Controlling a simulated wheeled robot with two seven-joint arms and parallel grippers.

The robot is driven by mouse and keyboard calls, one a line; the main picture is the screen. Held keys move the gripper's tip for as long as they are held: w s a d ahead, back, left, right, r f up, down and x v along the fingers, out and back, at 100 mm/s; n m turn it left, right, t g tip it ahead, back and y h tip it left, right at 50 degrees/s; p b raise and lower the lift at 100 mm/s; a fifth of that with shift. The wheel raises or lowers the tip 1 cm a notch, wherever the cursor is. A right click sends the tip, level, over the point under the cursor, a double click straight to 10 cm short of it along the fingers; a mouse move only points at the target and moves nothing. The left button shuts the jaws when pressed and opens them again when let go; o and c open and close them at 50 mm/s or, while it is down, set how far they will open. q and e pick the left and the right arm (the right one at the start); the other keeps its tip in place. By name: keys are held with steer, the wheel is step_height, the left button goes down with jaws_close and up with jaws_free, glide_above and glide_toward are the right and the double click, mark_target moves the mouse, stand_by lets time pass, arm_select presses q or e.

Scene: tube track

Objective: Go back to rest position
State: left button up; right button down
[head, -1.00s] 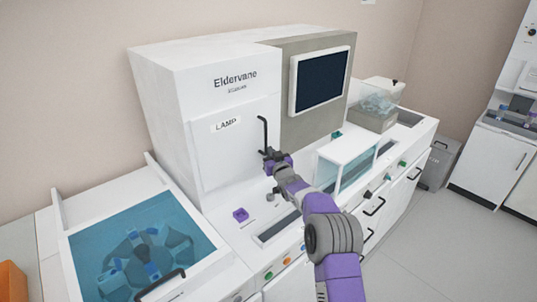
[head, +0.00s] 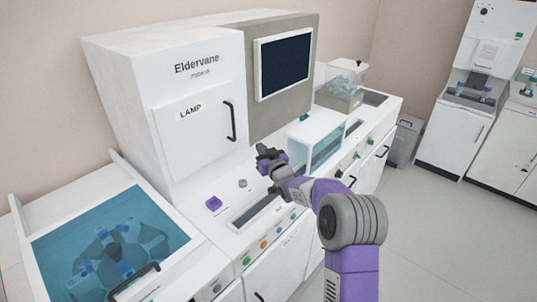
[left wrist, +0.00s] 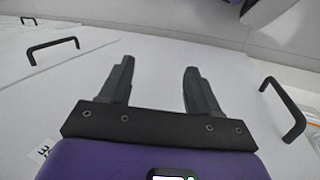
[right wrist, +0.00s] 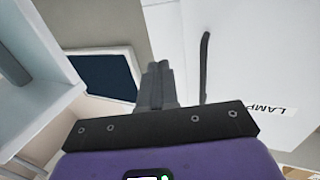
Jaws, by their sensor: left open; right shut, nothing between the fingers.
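My right gripper (head: 266,158) is in the middle of the head view, in front of the white Eldervane machine (head: 165,75). Its fingers are shut together and hold nothing, as the right wrist view (right wrist: 157,85) shows. It is apart from the black handle (head: 230,121) of the LAMP door (head: 195,125), to the right of and below it. My left gripper (left wrist: 152,88) shows only in its own wrist view. Its two dark fingers are apart with nothing between them, above white cabinet fronts with black handles (left wrist: 285,108).
A centrifuge-like bay with a blue clear lid (head: 105,245) is at the lower left. A purple block (head: 214,203) sits on the counter. A clear-fronted box (head: 315,145) stands close right of my right gripper. Coloured buttons (head: 265,244) line the front edge. Open floor lies to the right.

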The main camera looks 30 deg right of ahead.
steer(key=shift+s+d, duration=0.25)
steer(key=shift+s, duration=0.45)
steer(key=shift+s+d, duration=0.25)
steer(key=shift+s, duration=0.4)
